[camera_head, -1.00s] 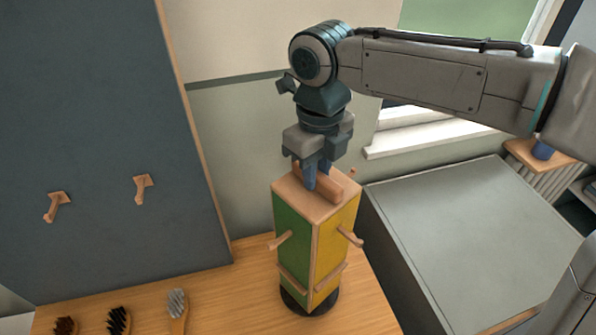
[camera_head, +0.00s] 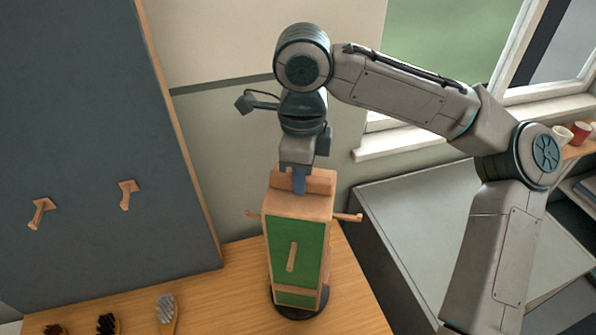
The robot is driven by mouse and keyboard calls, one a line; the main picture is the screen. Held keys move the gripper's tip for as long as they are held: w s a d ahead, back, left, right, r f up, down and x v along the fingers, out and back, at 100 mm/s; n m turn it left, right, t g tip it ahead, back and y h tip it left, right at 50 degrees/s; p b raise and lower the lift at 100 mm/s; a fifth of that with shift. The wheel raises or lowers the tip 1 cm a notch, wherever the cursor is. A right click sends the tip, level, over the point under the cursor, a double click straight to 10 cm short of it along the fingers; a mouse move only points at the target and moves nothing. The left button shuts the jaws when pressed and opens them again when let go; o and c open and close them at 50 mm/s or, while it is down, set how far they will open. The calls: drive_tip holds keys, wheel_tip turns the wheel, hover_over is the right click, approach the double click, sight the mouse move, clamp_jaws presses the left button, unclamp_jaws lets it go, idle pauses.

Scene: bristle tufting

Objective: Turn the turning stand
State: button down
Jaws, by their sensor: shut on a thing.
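The turning stand (camera_head: 297,250) is an upright wooden block on a dark round base (camera_head: 298,306) on the wooden bench. Its green face, with a peg sticking out of the middle, points toward the camera. More pegs stick out to its left and right. A wooden handle bar (camera_head: 316,183) runs across its top. My gripper (camera_head: 299,185) comes down from above and is shut on this bar, with its blue fingers at the bar's middle. One finger hides part of the bar, and the far side of the stand is out of sight.
Several brushes, one of them grey-bristled (camera_head: 166,309), lie on the bench (camera_head: 230,290) at the lower left. A dark board (camera_head: 80,130) with two wooden pegs stands behind them. A grey-topped box (camera_head: 460,215) stands close at the right of the stand.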

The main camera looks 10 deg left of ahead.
drive_tip(key=shift+n, duration=0.6)
drive_tip(key=c, duration=1.3)
unclamp_jaws()
